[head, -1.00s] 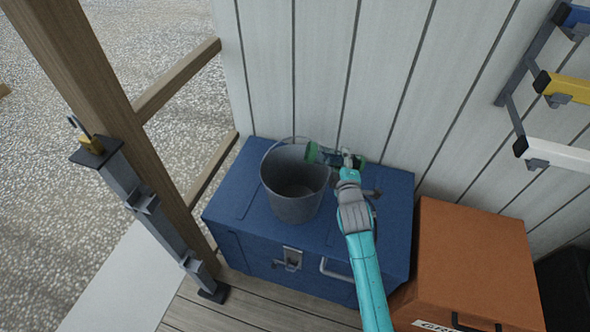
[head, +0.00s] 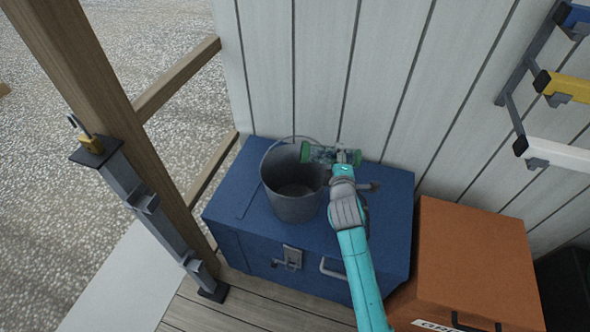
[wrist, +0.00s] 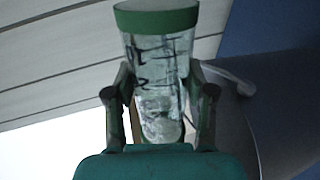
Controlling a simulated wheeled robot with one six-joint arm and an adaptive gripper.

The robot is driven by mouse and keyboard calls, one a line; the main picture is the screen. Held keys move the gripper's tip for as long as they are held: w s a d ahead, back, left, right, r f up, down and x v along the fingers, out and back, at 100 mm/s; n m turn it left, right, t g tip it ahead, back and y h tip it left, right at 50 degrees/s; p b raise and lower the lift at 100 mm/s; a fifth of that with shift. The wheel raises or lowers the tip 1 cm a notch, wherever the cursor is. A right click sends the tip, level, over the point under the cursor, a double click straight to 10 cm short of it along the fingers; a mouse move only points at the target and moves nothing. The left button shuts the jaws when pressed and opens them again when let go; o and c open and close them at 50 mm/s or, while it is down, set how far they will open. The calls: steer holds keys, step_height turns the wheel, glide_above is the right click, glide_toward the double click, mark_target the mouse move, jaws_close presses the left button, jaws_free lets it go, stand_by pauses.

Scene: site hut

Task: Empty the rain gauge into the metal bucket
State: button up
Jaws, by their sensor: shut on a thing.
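The rain gauge (head: 325,153) is a clear tube with a green rim and dark markings. In the head view it lies about level, its green-rimmed end to the left, over the right back edge of the metal bucket (head: 295,208). My gripper (head: 346,158) is shut on the gauge. In the wrist view the gauge (wrist: 157,55) stands between the two fingers of my gripper (wrist: 160,95), green rim at the top. The bucket is grey, upright and open, with its wire handle raised at the back. I cannot tell whether water is in the gauge.
The bucket stands on a blue chest (head: 385,225) against the plank wall (head: 300,60). An orange box (head: 480,255) is to the right. A wooden post (head: 95,90) with a padlocked metal bracket (head: 135,185) is at the left. A wall rack (head: 530,100) hangs at upper right.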

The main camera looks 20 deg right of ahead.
steer(key=shift+a+n, duration=0.1)
steer(key=shift+n, duration=0.4)
steer(key=shift+w+d+p, duration=0.1)
steer(key=shift+d+p, duration=0.1)
steer(key=shift+p, duration=0.1)
stand_by(0.5)
steer(key=shift+w+a+r+n+h+p, duration=0.1)
steer(key=shift+a+n+h+p, duration=0.2)
steer(key=shift+n, duration=0.4)
stand_by(0.3)
steer(key=shift+r, duration=0.1)
